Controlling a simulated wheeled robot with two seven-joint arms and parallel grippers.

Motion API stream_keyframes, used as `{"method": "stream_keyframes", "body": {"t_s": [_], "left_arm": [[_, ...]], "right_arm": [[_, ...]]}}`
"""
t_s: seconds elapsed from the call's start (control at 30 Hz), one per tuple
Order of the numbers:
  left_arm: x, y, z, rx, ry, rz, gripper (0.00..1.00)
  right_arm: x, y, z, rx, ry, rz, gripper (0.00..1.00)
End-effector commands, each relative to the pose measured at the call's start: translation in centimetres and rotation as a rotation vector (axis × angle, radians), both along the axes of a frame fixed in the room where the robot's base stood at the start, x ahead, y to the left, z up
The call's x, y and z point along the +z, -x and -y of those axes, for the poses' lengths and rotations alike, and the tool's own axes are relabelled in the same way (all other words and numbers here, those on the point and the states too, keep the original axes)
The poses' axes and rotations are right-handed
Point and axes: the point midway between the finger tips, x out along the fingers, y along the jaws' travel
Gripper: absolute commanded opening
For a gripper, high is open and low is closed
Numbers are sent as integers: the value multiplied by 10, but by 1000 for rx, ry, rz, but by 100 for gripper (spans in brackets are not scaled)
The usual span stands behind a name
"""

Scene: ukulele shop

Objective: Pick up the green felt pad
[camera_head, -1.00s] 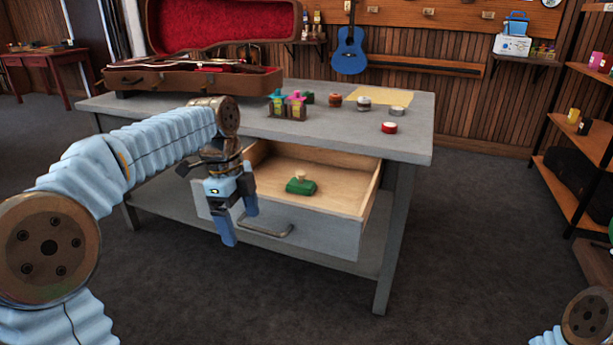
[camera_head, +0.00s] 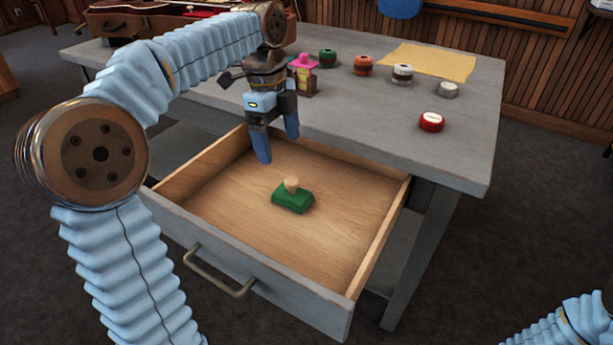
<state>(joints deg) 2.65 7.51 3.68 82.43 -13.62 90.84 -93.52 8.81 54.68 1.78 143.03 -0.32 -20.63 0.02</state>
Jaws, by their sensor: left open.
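The green felt pad (camera_head: 291,201) is a small green block with a pale wooden knob on top. It lies on the floor of the open drawer (camera_head: 350,232), near its middle. My left gripper (camera_head: 277,150) is open and empty, pointing down over the back part of the drawer. It is above and a little behind the pad, apart from it. My right gripper is not in view; only part of my right arm shows at the lower right.
The grey workbench (camera_head: 455,152) bears a red round tin (camera_head: 431,122), several other small round containers, a pink-topped bottle (camera_head: 303,68) and a yellow cloth (camera_head: 430,62). An instrument case (camera_head: 120,22) stands at the back left. The drawer walls surround the pad, with bare wood around it.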

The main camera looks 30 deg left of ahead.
Motion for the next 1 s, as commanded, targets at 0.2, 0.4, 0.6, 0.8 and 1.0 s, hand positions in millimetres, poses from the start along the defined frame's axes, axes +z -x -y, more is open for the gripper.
{"method": "stream_keyframes", "body": {"t_s": [0.2,0.4,0.6,0.8,1.0], "left_arm": [[-31,1,4,1,0,-4,89],[-71,1,8,1,0,-3,89],[-88,0,11,1,0,-1,89],[-117,-3,19,0,0,-4,89],[-136,-3,21,1,0,-1,89]], "right_arm": [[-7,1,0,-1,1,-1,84],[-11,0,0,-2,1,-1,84],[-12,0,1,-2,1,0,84],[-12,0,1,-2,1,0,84],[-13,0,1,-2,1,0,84]]}}
